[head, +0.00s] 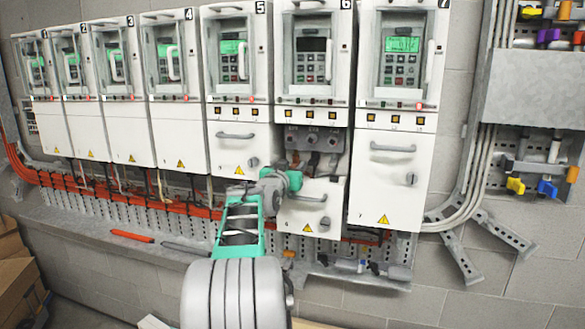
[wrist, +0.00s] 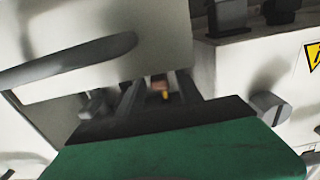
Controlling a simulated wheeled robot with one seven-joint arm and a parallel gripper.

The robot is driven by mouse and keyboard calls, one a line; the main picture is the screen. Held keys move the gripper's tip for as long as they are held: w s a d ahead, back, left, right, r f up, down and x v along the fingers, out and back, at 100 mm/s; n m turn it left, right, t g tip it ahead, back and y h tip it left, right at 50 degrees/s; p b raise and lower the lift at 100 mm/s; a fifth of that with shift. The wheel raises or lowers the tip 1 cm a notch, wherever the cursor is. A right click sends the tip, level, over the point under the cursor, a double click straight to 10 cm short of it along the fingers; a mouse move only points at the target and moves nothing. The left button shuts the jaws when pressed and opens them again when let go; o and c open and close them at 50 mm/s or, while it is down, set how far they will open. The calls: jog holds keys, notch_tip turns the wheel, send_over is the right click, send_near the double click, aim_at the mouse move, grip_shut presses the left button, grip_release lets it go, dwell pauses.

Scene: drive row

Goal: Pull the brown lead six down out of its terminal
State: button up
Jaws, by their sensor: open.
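Drive six (head: 312,62) has a dark screen. Its lower cover (head: 318,210) sits lower than its neighbours', exposing a grey terminal area (head: 316,139) with several dark round parts. My gripper (head: 290,181) is at the left edge of that cover, below the terminals. In the wrist view my open gripper (wrist: 160,82) has two dark fingers spread apart. A small reddish-brown piece with a yellow tip (wrist: 161,88) shows in the gap between them. I cannot tell whether it is the brown lead or whether a finger touches it.
Drive five (head: 236,60) and drive seven (head: 400,60) stand close on either side, lower covers in place. An orange cable bundle (head: 130,195) runs below the row at left. A red tool (head: 132,236) lies on the ledge. Cardboard boxes (head: 15,280) stand lower left.

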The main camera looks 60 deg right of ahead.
jog(key=s+a+b, duration=0.1)
jog(key=a+b, duration=0.2)
jog(key=a, duration=0.4)
jog(key=shift+a, duration=0.35)
jog(key=shift+s, duration=0.1)
